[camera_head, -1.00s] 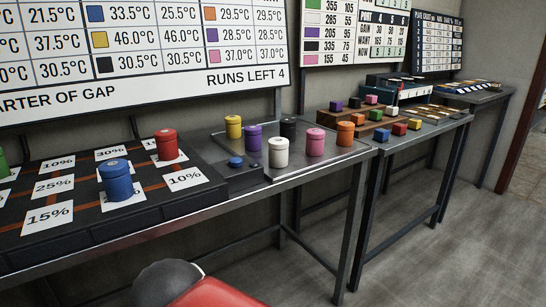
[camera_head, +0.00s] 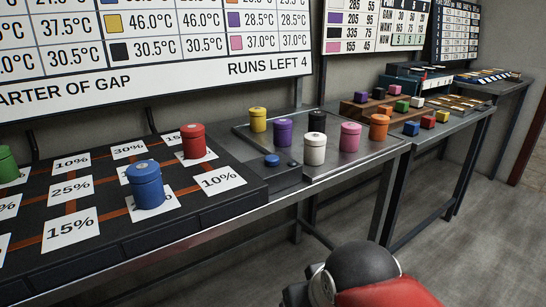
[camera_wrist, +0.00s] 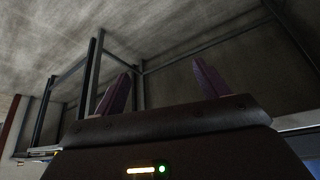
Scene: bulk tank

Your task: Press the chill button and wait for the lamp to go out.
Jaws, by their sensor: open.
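A small dark control box (camera_head: 284,176) sits on the bench between the percentage board and the steel tray, in the head view. A round blue button (camera_head: 272,160) is on its top; I take it for the chill button. A small dark spot beside the button may be the lamp, but it is too small to tell whether it is lit. My gripper (camera_wrist: 160,82) shows in the wrist view with its two purple fingers spread apart and nothing between them. It points at bare wall and bench legs, away from the button. In the head view my gripper is not seen.
A blue canister (camera_head: 146,186) and a red canister (camera_head: 194,141) stand on the percentage board (camera_head: 130,235), left of the box. Several coloured canisters stand on the steel tray (camera_head: 345,164) to its right. The floor in front of the bench is clear.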

